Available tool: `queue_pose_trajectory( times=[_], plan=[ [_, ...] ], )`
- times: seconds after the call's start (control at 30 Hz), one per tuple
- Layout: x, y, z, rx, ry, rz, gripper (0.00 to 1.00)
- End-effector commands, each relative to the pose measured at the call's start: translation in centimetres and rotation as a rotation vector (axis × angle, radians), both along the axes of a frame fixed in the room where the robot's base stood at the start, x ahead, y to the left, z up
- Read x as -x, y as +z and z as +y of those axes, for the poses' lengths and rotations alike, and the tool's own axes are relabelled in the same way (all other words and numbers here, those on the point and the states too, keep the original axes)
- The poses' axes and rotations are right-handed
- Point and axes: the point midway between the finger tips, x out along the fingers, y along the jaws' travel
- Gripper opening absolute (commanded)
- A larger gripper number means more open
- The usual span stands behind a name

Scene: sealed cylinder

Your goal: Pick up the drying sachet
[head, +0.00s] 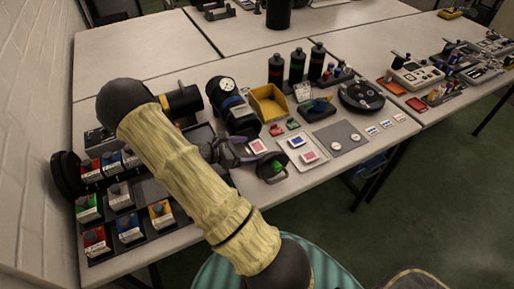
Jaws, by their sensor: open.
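My gripper (243,152) is over the middle of the near table, at the end of my arm with its pale yellow sleeve. Its jaws are open and point right. A small white packet with a pink-red label (258,146) is right at the fingertips; I cannot tell whether they touch it. Two similar small packets, one bluish (296,141) and one pink (309,156), lie on a pale tray (311,167) further right. The labels are too small to read, so I cannot tell which packet is the drying sachet.
A black ring-shaped part with green (271,168) is just below the gripper. A cylinder with a gauge (228,98) and a yellow bin (268,103) stand behind. A grey mat with two discs (341,138) lies right. Several coloured boxes (130,228) fill the left.

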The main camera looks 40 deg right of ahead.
Motion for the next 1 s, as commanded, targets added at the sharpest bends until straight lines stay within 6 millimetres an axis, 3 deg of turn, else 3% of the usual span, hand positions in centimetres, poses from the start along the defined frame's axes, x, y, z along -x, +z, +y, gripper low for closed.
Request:
queue_pose_trajectory(
  times=[0.07, 0.3, 0.67, 1.0],
  plan=[
    [0.0, 0.0, 0.0, 0.000, 0.000, 0.000, 0.76],
    [0.0, 0.0, 0.0, 0.000, 0.000, 0.000, 0.32],
    [-0.1, 0.6, 0.0, 0.000, 0.001, -0.001, 0.32],
    [-0.1, 5.8, 0.1, -0.001, 0.000, -0.006, 0.32]
  ],
)
